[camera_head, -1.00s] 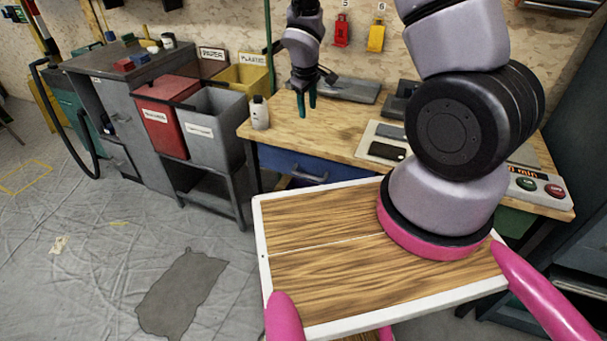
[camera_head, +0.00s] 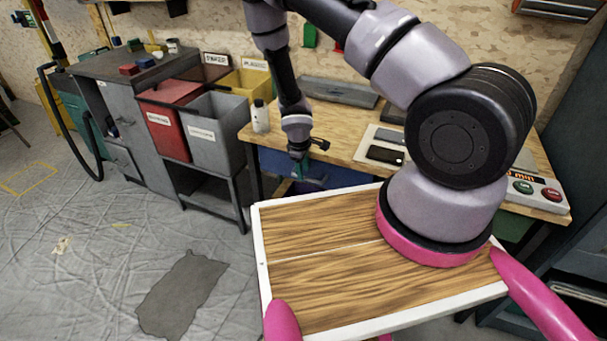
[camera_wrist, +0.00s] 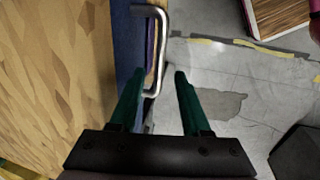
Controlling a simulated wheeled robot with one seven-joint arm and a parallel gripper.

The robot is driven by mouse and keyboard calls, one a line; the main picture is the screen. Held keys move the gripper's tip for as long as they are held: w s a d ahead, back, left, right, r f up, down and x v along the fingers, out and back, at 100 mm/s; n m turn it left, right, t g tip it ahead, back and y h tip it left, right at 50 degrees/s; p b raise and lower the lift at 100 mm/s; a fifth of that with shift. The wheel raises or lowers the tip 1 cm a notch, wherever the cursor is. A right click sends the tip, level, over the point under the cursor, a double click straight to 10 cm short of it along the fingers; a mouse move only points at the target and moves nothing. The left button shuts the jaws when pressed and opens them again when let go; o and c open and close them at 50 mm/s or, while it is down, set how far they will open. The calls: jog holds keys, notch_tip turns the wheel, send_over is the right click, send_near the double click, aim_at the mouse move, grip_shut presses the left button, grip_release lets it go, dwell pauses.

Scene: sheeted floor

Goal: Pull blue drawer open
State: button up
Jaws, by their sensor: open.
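The blue drawer (camera_head: 272,159) is set under the front edge of the wooden workbench. Its front also shows as a narrow blue strip in the wrist view (camera_wrist: 125,45). A silver bar handle (camera_wrist: 161,45) stands out from that front. My gripper (camera_head: 300,170) is in front of the drawer, pointing down, and hides part of it in the head view. In the wrist view my gripper (camera_wrist: 161,82) has its two green fingers apart, with the handle's near end at the gap, close to the left finger. I cannot tell whether they touch.
The workbench top (camera_head: 345,125) holds a white bottle (camera_head: 260,116) at its left corner and a dark device (camera_head: 385,155) near the front edge. Grey and red bins (camera_head: 215,135) stand left of the bench. Open floor (camera_head: 120,230) lies in front.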

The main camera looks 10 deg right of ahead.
jog(key=shift+w+d+f, duration=0.1)
jog(key=shift+f, duration=0.5)
jog(key=shift+w+d+f, duration=0.1)
jog(key=shift+f, duration=0.45)
grip_shut()
dwell(0.6)
